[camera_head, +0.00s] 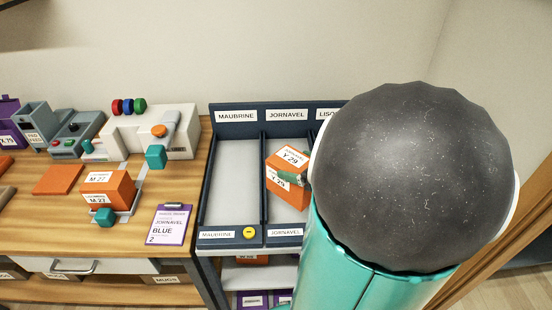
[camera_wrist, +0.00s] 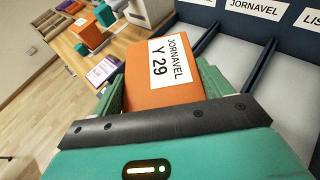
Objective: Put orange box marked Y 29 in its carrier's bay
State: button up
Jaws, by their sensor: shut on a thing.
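The orange box marked Y 29 (camera_head: 280,162) has white labels; in the wrist view its label reads JORNAVEL Y 29, and the box (camera_wrist: 138,93) sits between my green fingers. My gripper (camera_head: 297,178) is shut on it. In the head view the box appears over the middle bay (camera_head: 284,217), labelled JORNAVEL (camera_head: 287,115) at the back and front. It looks held above the bay floor, slightly tilted; the exact gap is hard to tell. My arm hides the right side of this bay and most of the LISO... bay. The wrist view shows the JORNAVEL bay floor (camera_wrist: 235,55) right of the box.
The MAUBRINE bay (camera_head: 236,180) at left is empty. Low dark dividers separate the bays. A yellow button (camera_head: 249,232) is on the front rail. The wooden bench at left holds an orange box marked M 27 (camera_head: 106,190), a clipboard card (camera_head: 170,224) and a white press (camera_head: 180,140).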

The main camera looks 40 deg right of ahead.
jog(key=w+d+f, duration=0.7)
jog(key=d+f, duration=0.1)
jog(key=f, duration=0.3)
jog(key=shift+w+f, duration=0.4)
jog(key=shift+f, duration=0.2)
jog(key=o, duration=1.5)
jog(key=shift+o, duration=0.2)
